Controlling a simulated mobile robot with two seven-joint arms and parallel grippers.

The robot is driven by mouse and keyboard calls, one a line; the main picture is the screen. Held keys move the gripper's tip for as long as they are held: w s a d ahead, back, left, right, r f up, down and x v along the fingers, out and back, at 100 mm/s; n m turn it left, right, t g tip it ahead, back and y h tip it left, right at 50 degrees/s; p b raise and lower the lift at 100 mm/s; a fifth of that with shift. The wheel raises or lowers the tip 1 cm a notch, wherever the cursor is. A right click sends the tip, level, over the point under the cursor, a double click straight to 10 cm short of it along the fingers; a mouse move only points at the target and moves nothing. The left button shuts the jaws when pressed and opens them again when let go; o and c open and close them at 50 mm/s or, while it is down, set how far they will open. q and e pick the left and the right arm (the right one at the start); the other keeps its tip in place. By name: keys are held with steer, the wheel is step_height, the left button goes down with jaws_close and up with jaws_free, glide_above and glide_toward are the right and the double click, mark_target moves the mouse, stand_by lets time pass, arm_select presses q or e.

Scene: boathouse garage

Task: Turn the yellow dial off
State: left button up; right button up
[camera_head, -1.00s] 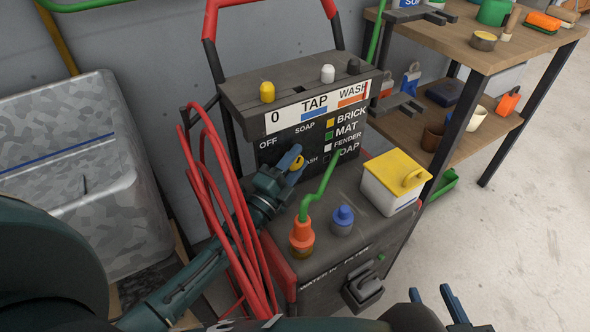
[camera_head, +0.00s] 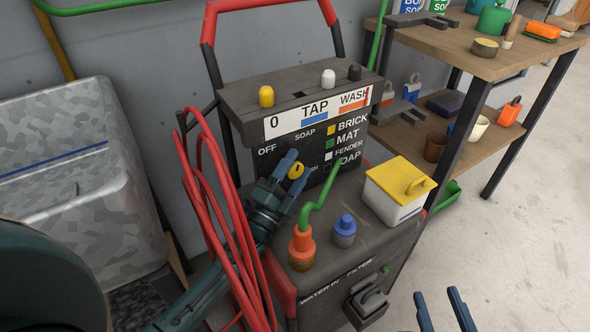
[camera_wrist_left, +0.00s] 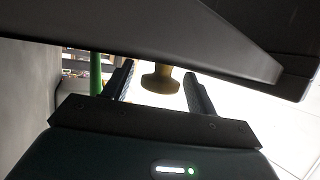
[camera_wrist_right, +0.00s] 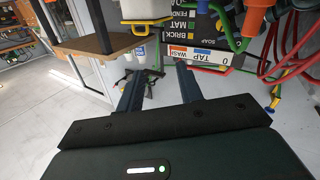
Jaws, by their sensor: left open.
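The yellow dial (camera_head: 296,171) is on the dark front panel (camera_head: 262,165) of the washing machine cart, with OFF printed to its upper left and SOAP above. A label to its right is partly hidden. I cannot tell its setting. My left gripper (camera_head: 299,173) is open at the dial, with a finger on either side. In the left wrist view the yellow dial (camera_wrist_left: 160,79) shows between the spread fingers, apart from both. My right gripper (camera_head: 438,294) is open and empty, low at the front right; its spread fingers also show in the right wrist view (camera_wrist_right: 158,80).
Red hoses (camera_head: 215,200) hang left of the panel, close to my left arm. A green pipe on an orange fitting (camera_head: 302,245), a blue-capped knob (camera_head: 344,230) and a yellow-lidded box (camera_head: 397,188) stand on the cart. A wooden shelf (camera_head: 470,55) is right; floor there is clear.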

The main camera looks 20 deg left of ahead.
arm_select(q)
steer(key=s+a+f+p, duration=0.1)
steer(key=s+a+p, duration=0.2)
steer(key=s, duration=1.1)
steer(key=shift+s+a, duration=0.15)
steer(key=shift+s, duration=0.05)
arm_select(e)
steer(key=shift+s+d+f+m+g+h, duration=0.2)
steer(key=shift+d+m+g+h, duration=0.35)
steer(key=shift+g, duration=0.45)
arm_select(q)
steer(key=shift+f, duration=0.15)
arm_select(e)
steer(key=shift+a, duration=0.1)
